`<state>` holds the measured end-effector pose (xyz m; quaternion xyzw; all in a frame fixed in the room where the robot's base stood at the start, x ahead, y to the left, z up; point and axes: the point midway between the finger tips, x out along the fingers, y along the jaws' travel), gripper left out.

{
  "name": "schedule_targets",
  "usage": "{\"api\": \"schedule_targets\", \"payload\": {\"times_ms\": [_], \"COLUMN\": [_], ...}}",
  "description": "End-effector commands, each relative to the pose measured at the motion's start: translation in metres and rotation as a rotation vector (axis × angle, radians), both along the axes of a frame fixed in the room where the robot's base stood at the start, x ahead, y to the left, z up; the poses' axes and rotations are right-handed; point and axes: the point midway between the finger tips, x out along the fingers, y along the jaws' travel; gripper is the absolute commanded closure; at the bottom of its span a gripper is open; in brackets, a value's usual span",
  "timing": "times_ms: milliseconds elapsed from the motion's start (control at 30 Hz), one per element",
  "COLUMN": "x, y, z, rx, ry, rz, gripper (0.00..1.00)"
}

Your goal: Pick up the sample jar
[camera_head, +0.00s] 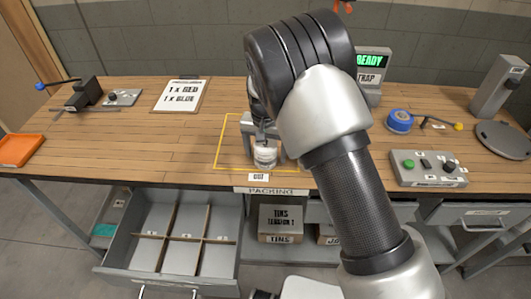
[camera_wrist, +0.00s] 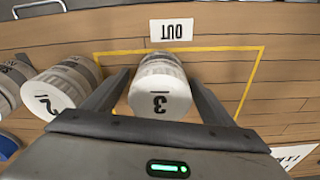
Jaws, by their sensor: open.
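In the wrist view my gripper (camera_wrist: 158,88) is open, with one finger on each side of the jar. Gaps seem to show between the fingers and the jar; I cannot tell whether either finger touches it. The jar's far side is hidden.
In the wrist view a jar marked 2 (camera_wrist: 50,100) and another jar (camera_wrist: 12,82) stand close to the left finger; my arm hides them in the head view. An open divided drawer (camera_head: 180,240) is below the bench. A clipboard (camera_head: 181,96) lies left of the square.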

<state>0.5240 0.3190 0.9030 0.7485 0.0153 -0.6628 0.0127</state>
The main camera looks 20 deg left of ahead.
Motion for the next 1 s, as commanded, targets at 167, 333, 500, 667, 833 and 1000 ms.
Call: {"api": "schedule_targets", "payload": {"times_ms": [167,333,500,667,833,1000], "x": [0.0,0.0,0.0,0.0,0.001,0.001], "y": [0.0,0.0,0.0,0.0,0.001,0.001], "z": [0.0,0.0,0.001,0.003,0.023,0.059], "rx": [0.0,0.0,0.0,0.001,0.003,0.003], "ry": [0.0,0.0,-0.001,-0.001,-0.004,-0.005], "rz": [0.0,0.0,0.001,0.001,0.001,0.0], "gripper": [0.27,0.56,0.72,0.72,0.72,0.72]}}
